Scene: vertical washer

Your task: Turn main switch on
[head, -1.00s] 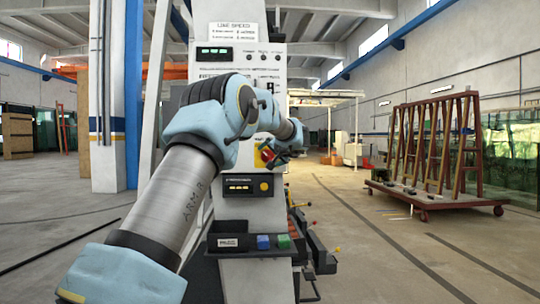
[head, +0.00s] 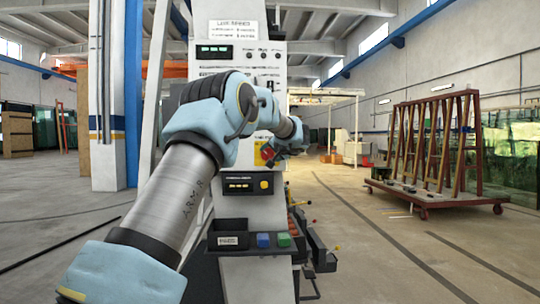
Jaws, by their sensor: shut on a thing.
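The main switch is a red handle (head: 267,152) on a yellow plate (head: 258,155), on the front of the grey control column (head: 235,205). In the head view it sits just above the lower black display panel. My gripper (head: 273,154) is at the switch, shut on the red handle. My wrist and the gripper's own body hide part of the handle and plate, so the handle's exact angle is hard to tell.
Below the switch are a lit display with a yellow button (head: 264,185) and a black tray (head: 228,226) with blue and green buttons. A red-brown wheeled glass rack (head: 436,198) stands at right. The floor between is open.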

